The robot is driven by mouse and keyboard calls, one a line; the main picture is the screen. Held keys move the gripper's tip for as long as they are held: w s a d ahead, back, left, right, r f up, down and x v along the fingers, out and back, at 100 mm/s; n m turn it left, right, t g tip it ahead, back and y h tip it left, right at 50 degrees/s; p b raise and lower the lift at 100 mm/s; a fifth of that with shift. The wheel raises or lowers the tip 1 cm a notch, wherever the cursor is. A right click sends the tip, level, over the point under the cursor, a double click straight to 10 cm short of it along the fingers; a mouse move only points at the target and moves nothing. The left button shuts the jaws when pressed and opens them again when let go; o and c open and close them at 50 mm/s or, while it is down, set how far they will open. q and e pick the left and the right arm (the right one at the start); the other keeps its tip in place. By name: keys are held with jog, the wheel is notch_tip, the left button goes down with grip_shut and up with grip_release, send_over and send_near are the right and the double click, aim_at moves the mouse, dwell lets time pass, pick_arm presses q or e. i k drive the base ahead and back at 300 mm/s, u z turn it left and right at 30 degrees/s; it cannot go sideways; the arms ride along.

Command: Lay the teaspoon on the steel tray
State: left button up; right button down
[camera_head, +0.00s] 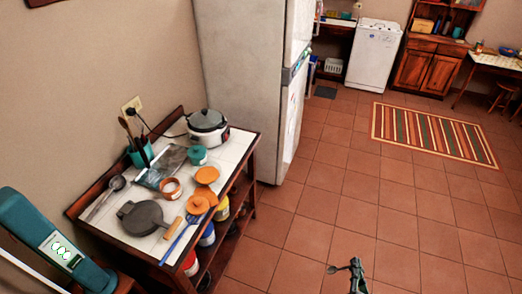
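A flat grey, shiny tray-like piece (162,168), probably the steel tray, lies near the back of the white-tiled side table (206,160). My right gripper (344,266) is low at the bottom of the view, over the floor and well to the right of the table. My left gripper is not in view.
The table also holds a white cooker (208,128), a teal utensil pot (139,154), orange lids (206,176), a copper-coloured cup (171,188) and a dark round pan (142,216). A tall fridge (236,80) stands behind.

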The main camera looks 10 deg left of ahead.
aim_at(181, 162)
jog(key=i, duration=1.15)
jog(key=u, duration=2.4)
jog(key=i, duration=0.5)
